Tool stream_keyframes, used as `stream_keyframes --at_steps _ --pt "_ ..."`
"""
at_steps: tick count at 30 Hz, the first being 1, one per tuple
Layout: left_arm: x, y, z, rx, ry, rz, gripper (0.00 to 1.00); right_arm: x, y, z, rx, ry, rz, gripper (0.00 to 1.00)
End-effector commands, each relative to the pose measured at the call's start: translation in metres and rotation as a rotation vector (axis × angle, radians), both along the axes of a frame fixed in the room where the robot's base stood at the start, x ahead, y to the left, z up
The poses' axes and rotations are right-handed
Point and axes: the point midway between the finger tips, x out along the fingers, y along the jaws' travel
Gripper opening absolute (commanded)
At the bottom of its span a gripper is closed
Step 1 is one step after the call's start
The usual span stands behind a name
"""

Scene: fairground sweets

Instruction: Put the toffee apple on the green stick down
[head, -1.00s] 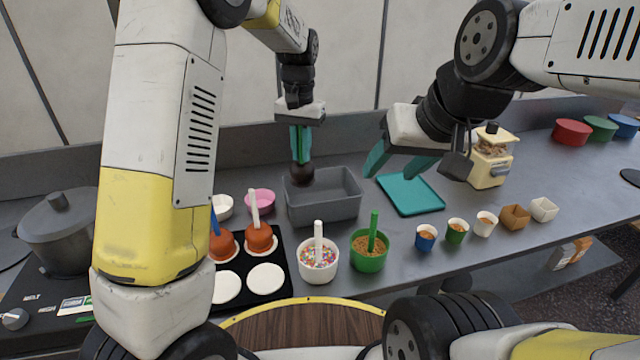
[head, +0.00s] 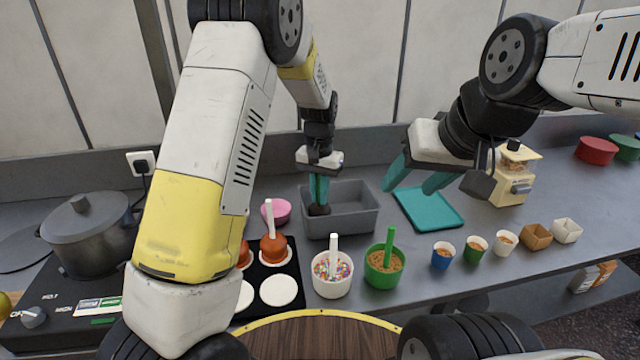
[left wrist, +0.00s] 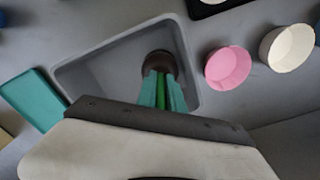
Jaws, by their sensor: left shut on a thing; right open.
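The toffee apple on the green stick (head: 319,209) has a dark brown, glossy-looking coating and hangs head down. My left gripper (head: 319,188) is shut on its green stick. In the left wrist view the apple (left wrist: 158,61) is over the inside of the grey bin (left wrist: 95,62), near one corner, with the green stick (left wrist: 160,92) between the fingers. My right gripper (head: 414,180) is open and empty above the teal tray.
The teal tray (head: 440,217) lies bare right of the bin. A pink bowl (head: 277,211) stands left of it. In front are a sprinkles cup (head: 332,287), a green cup (head: 384,275) and a black tray (head: 286,309) with red toffee apples. Several small cups stand at right.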

Motion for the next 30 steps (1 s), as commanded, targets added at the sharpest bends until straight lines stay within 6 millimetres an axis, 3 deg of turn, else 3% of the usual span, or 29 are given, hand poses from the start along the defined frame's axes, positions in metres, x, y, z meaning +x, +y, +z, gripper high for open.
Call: stream_keyframes --at_steps 4,5,8,20,30 --pt "0.000 0.000 -0.002 0.000 0.000 0.000 0.00 0.000 0.000 0.000 0.000 0.000 0.000 0.55" --pt "0.000 0.000 -0.003 0.000 0.000 0.000 0.14 0.000 0.000 0.000 0.000 0.000 0.000 0.55" --pt "0.000 0.000 -0.002 0.000 0.000 0.000 0.34 0.000 0.000 0.000 0.000 0.000 0.000 0.55" --pt "0.000 0.000 0.003 0.000 -0.001 0.000 0.34 0.000 0.000 0.000 0.000 0.000 0.000 0.55" --pt "0.001 -0.001 0.068 -0.003 -0.004 -0.001 0.34 0.000 0.000 0.000 0.000 0.000 0.000 0.55"
